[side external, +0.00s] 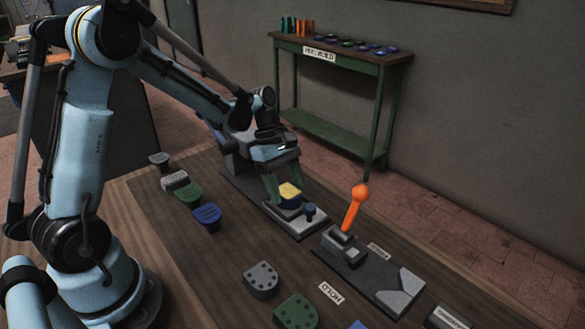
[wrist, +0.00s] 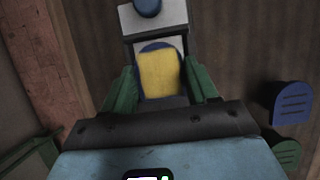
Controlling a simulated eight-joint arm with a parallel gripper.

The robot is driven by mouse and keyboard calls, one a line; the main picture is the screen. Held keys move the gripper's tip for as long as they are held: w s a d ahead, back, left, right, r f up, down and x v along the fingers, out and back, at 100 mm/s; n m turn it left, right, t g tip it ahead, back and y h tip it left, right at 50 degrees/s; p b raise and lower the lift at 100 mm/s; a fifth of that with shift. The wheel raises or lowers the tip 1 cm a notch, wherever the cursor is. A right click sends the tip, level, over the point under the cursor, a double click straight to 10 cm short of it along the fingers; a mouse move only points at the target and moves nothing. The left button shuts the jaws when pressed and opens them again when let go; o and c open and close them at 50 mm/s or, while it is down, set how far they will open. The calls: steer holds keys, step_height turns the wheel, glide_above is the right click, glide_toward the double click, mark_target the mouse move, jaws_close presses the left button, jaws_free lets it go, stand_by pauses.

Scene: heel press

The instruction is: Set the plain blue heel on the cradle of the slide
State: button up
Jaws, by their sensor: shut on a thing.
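My gripper (side external: 282,184) has two green fingers, shut on a blue heel with a yellow upper face (side external: 290,194). In the wrist view the heel's yellow face (wrist: 160,74) lies between the green fingers (wrist: 163,86), with a blue rim showing around its end. The heel is over the light plate of the slide (side external: 297,226), at its cradle, which the heel mostly hides. I cannot tell whether the heel touches the cradle or is just above it. The slide has a blue knob (side external: 310,209), which also shows in the wrist view (wrist: 148,7).
A ribbed blue heel (side external: 207,216), a green heel (side external: 188,194) and grey heels (side external: 175,181) lie left of the slide. An orange-handled clamp (side external: 358,205) stands to the right. Dotted grey (side external: 261,280) and green (side external: 296,311) heels lie in front. A green shelf (side external: 340,51) is behind.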

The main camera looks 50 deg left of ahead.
steer(key=shift+f, duration=0.35)
steer(key=o, duration=1.4)
steer(key=shift+c, duration=0.2)
steer(key=shift+r, duration=0.1)
steer(key=v, duration=1.2)
steer(key=s+d+m+t+y, duration=0.4)
steer(key=s+d+m+t, duration=0.3)
steer(key=m, duration=1.1)
steer(key=s+d, duration=0.1)
steer(key=s, duration=0.2)
steer(key=shift+f, duration=0.35)
